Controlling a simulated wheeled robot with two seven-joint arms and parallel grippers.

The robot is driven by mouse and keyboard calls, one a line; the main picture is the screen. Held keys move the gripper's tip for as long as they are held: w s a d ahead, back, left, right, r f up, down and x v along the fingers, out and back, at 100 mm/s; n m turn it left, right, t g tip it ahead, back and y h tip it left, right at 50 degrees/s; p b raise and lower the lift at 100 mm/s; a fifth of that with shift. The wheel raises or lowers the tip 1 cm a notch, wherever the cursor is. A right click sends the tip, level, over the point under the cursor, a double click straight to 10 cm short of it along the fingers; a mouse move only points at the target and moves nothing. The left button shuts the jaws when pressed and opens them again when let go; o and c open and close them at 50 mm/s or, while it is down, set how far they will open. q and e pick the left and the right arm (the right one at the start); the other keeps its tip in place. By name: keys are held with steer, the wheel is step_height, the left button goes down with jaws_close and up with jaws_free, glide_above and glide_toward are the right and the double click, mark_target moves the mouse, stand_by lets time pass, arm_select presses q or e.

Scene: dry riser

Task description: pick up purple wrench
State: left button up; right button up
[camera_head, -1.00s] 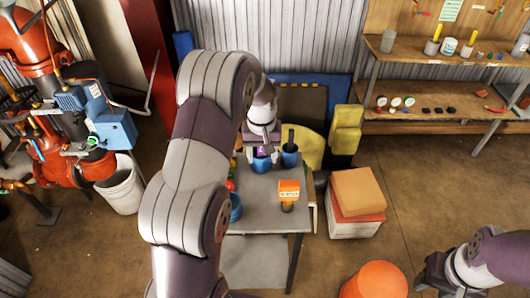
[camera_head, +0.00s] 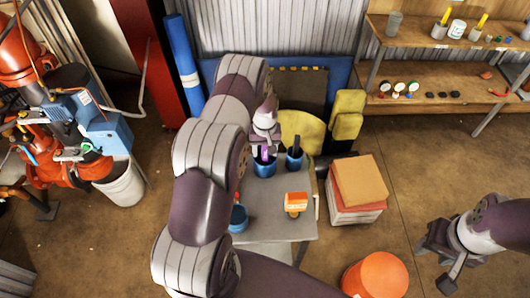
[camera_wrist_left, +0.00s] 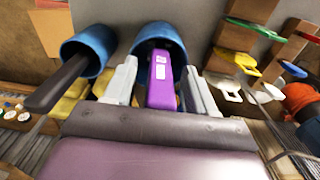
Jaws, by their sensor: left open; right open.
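The purple wrench (camera_wrist_left: 161,85) stands handle-out in a blue cup (camera_wrist_left: 157,34). In the head view a bit of the purple wrench (camera_head: 265,154) shows above its blue cup (camera_head: 264,169) on the small grey table (camera_head: 270,208). My left gripper (camera_wrist_left: 160,76) is open, with one finger on each side of the wrench handle. In the head view my left gripper (camera_head: 265,146) is right above the cup. The wrench's lower end is hidden in the cup. My right gripper (camera_head: 436,262) is open and empty, away from the table at the lower right.
A second blue cup (camera_head: 294,162) with a dark-handled tool stands beside the first. A third blue cup (camera_head: 238,220) and an orange-and-white box (camera_head: 296,201) are also on the table. Stacked boxes (camera_head: 357,188) and an orange bucket (camera_head: 375,276) stand to the right.

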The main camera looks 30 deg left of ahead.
arm_select(q)
steer(key=shift+s+d+r, duration=0.2)
jaws_close()
steer(key=shift+w+a, duration=0.1)
